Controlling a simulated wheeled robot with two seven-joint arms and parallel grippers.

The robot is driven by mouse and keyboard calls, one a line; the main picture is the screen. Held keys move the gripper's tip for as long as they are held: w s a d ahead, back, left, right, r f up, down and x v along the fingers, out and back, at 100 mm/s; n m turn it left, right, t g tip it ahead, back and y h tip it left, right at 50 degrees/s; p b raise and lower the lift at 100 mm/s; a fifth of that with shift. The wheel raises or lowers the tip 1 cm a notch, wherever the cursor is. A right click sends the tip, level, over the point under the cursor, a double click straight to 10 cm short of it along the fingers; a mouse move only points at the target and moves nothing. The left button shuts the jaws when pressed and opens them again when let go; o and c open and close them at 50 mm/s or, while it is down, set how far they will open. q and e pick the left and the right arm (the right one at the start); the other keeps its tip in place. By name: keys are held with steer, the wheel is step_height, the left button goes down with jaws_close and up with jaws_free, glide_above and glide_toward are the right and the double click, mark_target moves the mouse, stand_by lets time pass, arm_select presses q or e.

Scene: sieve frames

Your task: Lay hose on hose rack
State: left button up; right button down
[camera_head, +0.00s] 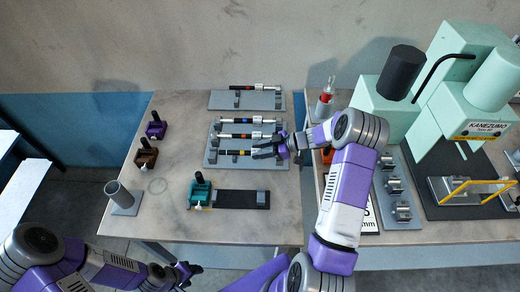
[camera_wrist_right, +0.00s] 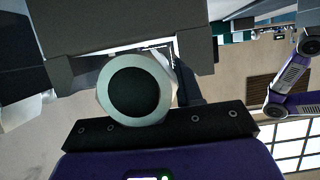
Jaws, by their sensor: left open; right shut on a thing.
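Short black hoses with coloured bands and pale fittings lie on grey racks on the table. The middle rack (camera_head: 213,162) carries several: a back hose (camera_head: 262,120), a middle hose (camera_head: 238,135) and a front hose (camera_head: 230,152). A back rack (camera_head: 222,99) carries one hose (camera_head: 246,87). My right gripper (camera_head: 268,150) is over the right end of the front hose and shut on a hose. The right wrist view shows a round pale fitting (camera_wrist_right: 104,92) with a dark centre, end-on between the jaws. My left gripper (camera_head: 188,272) is open and empty, off the table's front edge.
Purple (camera_head: 156,127), brown (camera_head: 146,154) and teal (camera_head: 200,190) clamp-like devices stand on the table. A grey cylinder (camera_head: 121,196) stands at the left, and a black strip (camera_head: 238,199) lies in front. A mint-green machine (camera_head: 450,90) fills the right.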

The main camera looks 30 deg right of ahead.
steer(key=c, duration=0.7)
jaws_free()
steer(key=shift+o, duration=0.2)
steer(key=shift+v, duration=3.8)
steer(key=shift+f, duration=0.1)
